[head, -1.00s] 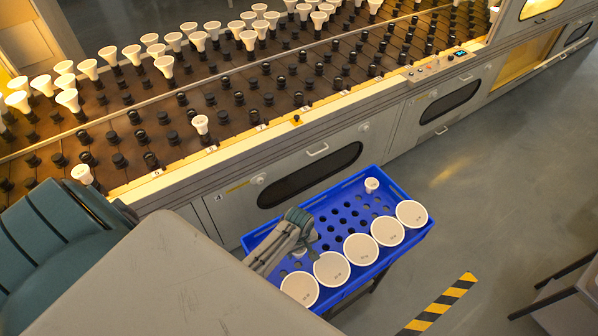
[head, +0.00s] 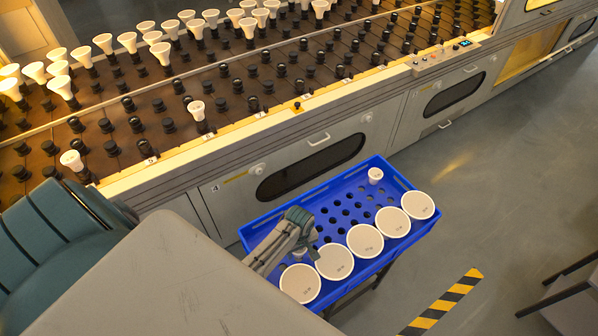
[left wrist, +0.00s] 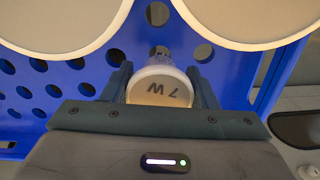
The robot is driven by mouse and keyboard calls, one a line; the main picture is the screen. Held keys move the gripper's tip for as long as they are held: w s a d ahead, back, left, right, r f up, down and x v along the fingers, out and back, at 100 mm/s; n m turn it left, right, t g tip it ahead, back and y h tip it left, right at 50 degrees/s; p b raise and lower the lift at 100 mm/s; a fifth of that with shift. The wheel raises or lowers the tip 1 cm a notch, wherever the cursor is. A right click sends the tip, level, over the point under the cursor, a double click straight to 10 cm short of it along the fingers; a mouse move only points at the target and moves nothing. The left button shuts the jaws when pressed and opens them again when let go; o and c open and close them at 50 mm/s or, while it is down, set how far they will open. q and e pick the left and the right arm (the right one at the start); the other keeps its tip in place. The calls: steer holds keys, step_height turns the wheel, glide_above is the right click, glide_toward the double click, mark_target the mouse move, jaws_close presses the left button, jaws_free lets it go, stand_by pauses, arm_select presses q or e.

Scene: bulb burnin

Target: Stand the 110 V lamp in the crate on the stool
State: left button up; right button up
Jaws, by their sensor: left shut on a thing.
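My left gripper (head: 303,240) is over the near left part of the blue crate (head: 310,193), close to its floor. In the left wrist view it is shut on a small white lamp (left wrist: 160,88) with "7 W" on its face. The lamp's base points toward the crate's perforated floor; I cannot tell whether it sits in a hole. I see no 110 V marking that I can read. The crate rests on a stool, whose dark leg (head: 368,284) shows below. My right gripper is not in view.
Several wide white lamps (head: 365,240) stand along the crate's near side, close to my left gripper. One small lamp (head: 375,175) stands at its far right end. Behind is a long rack (head: 300,60) of dark sockets, some holding white lamps. Several holes in the crate's middle are empty.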

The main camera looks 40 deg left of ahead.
arm_select(q)
steer(key=shift+f, duration=0.1)
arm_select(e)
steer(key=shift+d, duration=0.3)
arm_select(q)
steer(key=shift+f, duration=0.1)
steer(key=shift+f+b, duration=0.35)
steer(key=shift+f, duration=0.05)
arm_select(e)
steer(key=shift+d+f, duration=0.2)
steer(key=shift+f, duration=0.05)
arm_select(q)
steer(key=shift+f+b, duration=0.3)
steer(key=shift+f, duration=0.3)
steer(key=shift+f+b, duration=0.35)
steer(key=shift+f, duration=0.3)
steer(key=o, duration=1.1)
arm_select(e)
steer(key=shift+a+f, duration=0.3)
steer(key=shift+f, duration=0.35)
arm_select(q)
step_height(320, 180, up, 9)
steer(key=shift+r, duration=0.9)
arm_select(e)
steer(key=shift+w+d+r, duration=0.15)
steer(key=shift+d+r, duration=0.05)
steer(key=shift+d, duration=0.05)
